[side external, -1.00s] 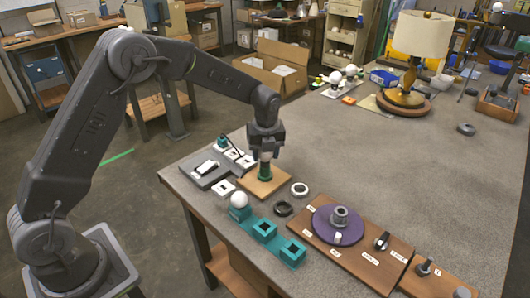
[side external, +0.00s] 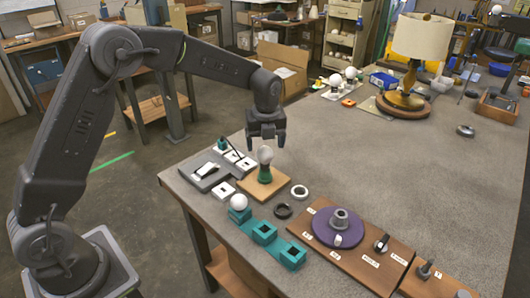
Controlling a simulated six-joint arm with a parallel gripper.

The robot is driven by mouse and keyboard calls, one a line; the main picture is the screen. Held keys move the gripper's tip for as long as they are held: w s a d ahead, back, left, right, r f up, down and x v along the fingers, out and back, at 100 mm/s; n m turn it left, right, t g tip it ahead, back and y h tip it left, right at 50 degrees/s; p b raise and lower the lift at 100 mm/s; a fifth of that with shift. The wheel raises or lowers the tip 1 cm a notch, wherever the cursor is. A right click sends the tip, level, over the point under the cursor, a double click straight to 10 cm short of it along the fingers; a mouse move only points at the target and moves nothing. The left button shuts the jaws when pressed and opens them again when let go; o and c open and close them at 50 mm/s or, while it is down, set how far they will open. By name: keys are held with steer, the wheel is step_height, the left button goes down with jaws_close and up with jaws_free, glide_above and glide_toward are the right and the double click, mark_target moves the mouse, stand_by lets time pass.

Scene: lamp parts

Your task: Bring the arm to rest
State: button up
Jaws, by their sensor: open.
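My gripper (side external: 267,138) is open and empty, pointing down above the small wooden board on the table. A white bulb (side external: 265,155) stands upright on a green-and-dark socket piece (side external: 264,173) on that board (side external: 268,190). The fingertips are above the bulb and look clear of it. My arm reaches over from the left side of the table.
A teal holder (side external: 264,232) with a white bulb (side external: 238,202) stands at the table's front left. A purple disc (side external: 326,231) sits on a labelled wooden board (side external: 368,257). A black ring (side external: 283,210) and a white ring (side external: 299,191) lie between. A lamp (side external: 420,45) stands at the back.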

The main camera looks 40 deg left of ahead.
steer(key=s+d+r+n+t, duration=0.1)
steer(key=s+r+n, duration=0.55)
steer(key=r, duration=0.75)
steer(key=s+d+n+t+h, duration=0.1)
steer(key=s+n+t, duration=0.2)
steer(key=s+n, duration=1.6)
steer(key=s, duration=0.5)
steer(key=shift+s+d+f+t, duration=0.15)
steer(key=shift+d+f+t, duration=0.05)
steer(key=shift+f+t, duration=0.2)
